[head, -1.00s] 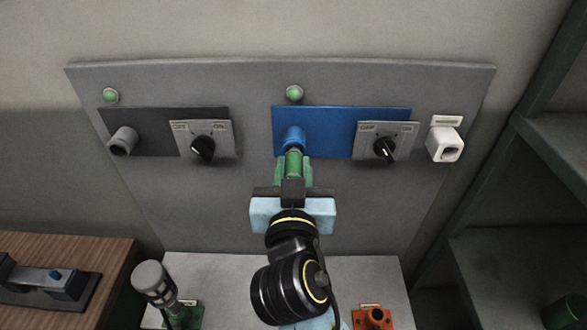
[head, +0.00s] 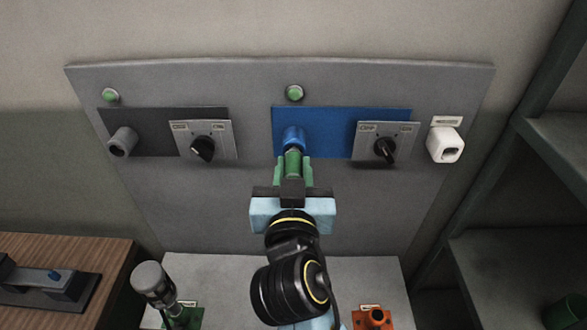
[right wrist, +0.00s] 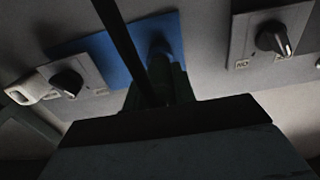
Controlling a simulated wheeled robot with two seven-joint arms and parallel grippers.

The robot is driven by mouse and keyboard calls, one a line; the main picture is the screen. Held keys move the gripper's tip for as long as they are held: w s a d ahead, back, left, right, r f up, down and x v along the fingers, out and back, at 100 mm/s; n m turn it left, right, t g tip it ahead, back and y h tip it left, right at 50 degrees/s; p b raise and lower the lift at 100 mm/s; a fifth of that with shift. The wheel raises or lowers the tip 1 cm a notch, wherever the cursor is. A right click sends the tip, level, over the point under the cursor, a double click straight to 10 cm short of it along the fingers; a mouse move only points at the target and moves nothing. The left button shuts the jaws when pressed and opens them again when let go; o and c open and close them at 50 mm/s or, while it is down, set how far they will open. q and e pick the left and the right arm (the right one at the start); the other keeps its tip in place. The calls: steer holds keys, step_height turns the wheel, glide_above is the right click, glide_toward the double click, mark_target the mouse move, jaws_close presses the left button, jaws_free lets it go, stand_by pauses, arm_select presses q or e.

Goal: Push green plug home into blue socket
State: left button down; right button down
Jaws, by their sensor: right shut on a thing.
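The green plug (head: 292,163) is in line with the blue socket (head: 293,138) on the blue plate, its front end at the socket's mouth. How deep it sits cannot be told. My right gripper (head: 293,178) is shut on the green plug from below, its fingers on either side of it. In the right wrist view the plug (right wrist: 160,75) is dark and meets the blue plate (right wrist: 98,52), partly hidden by a dark bar and the gripper body. My left gripper is not in view.
The blue plate carries a switch (head: 384,147) right of the socket. A grey socket (head: 122,141) and another switch (head: 203,147) are at left. A white holder (head: 444,144) is at right. A grey-capped plug (head: 152,281) and an orange part (head: 374,317) stand on the ledge below.

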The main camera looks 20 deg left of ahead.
steer(key=shift+w+a, duration=0.1)
steer(key=shift+w, duration=0.35)
stand_by(0.5)
steer(key=c, duration=1.1)
jaws_free()
steer(key=shift+o, duration=0.2)
